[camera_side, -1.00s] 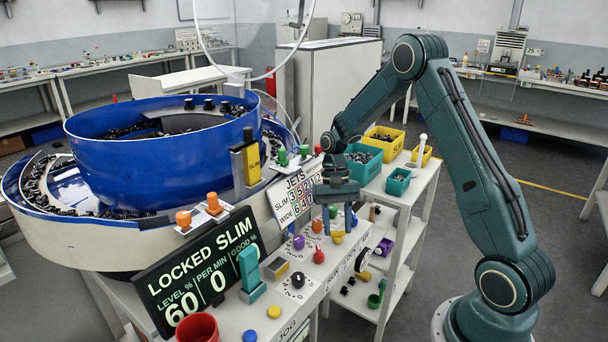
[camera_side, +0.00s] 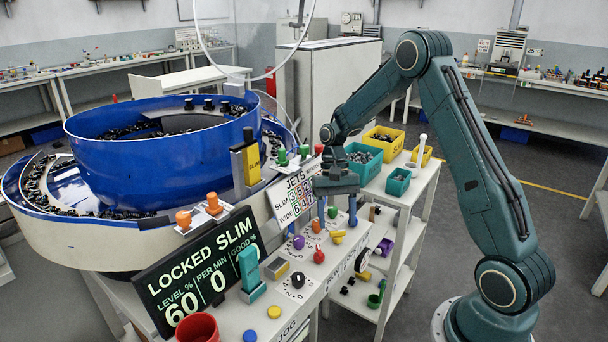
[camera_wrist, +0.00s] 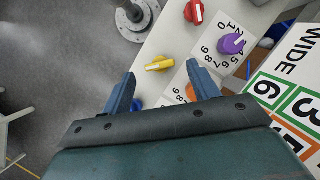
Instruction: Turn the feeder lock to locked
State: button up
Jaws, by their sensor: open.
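The display (camera_side: 203,273) reads "LOCKED SLIM", with level 60 and 0 per min. I cannot tell for certain which knob is the feeder lock. A yellow knob with a pale mark (camera_side: 337,238) sits on the bench panel; it also shows in the wrist view (camera_wrist: 159,63), in line with the gap between my fingertips. My gripper (camera_side: 337,213) is open and empty above the panel, fingers pointing down, apart from the yellow knob. In the wrist view my two blue fingers (camera_wrist: 163,72) stand wide apart. An orange knob (camera_wrist: 191,92) is partly hidden by the right finger.
Near the yellow knob are a purple knob (camera_side: 298,242) on a numbered dial and a red knob (camera_side: 319,256). A black knob (camera_side: 298,280) is nearer the front. The JETS sign (camera_side: 295,195) stands close left of my gripper. A shelf cart with bins (camera_side: 398,182) is to the right.

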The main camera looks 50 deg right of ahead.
jog(key=v, duration=1.1)
jog(key=shift+d+r, duration=0.15)
jog(key=shift+r, duration=0.2)
jog(key=shift+w, duration=0.15)
jog(key=shift+r, duration=0.15)
jog(key=s+a+r+n+t+h, duration=0.1)
jog(key=s+a+r+n+t, duration=0.1)
jog(key=s+a+r, duration=0.3)
jog(key=s+a+r+n+t+h, duration=0.1)
jog(key=s+a+r+n+t, duration=0.15)
jog(key=a+r, duration=0.45)
jog(key=s+a+f+n+t, duration=0.1)
jog(key=s+a+n+t, duration=0.1)
jog(key=s, duration=0.5)
jog(key=s+a+f+n+t+h, duration=0.1)
jog(key=s+a+n+t, duration=0.1)
jog(key=s, duration=0.6)
jog(key=shift+s+a+n, duration=0.25)
jog(key=shift+a+n, duration=0.1)
jog(key=shift+a, duration=0.15)
